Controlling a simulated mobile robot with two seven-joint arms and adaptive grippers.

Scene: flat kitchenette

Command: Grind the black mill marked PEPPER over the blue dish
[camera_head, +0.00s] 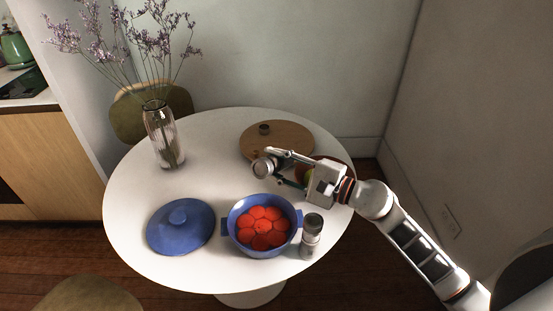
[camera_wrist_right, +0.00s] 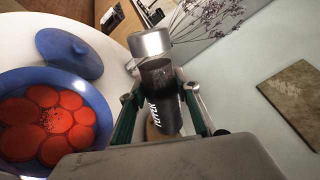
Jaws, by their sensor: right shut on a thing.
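The black mill (camera_wrist_right: 160,95) has a silver cap and white lettering, partly covered and hard to read. My right gripper (camera_wrist_right: 160,108) is shut on its dark body, one finger on each side. In the head view the gripper (camera_head: 280,168) holds it above the table, behind the blue dish, with its silver cap (camera_head: 263,167) pointing left. The blue dish (camera_head: 233,236) holds several red slices; it also shows in the wrist view (camera_wrist_right: 92,92), with dark specks on the slices. My left gripper is not in view.
A second mill (camera_head: 311,238) stands right of the dish. A blue lid (camera_head: 180,228) lies at its left. A round wooden board (camera_head: 290,136) with a small dark piece is at the back. A glass vase (camera_head: 162,135) stands back left. A fruit bowl is partly hidden behind my gripper.

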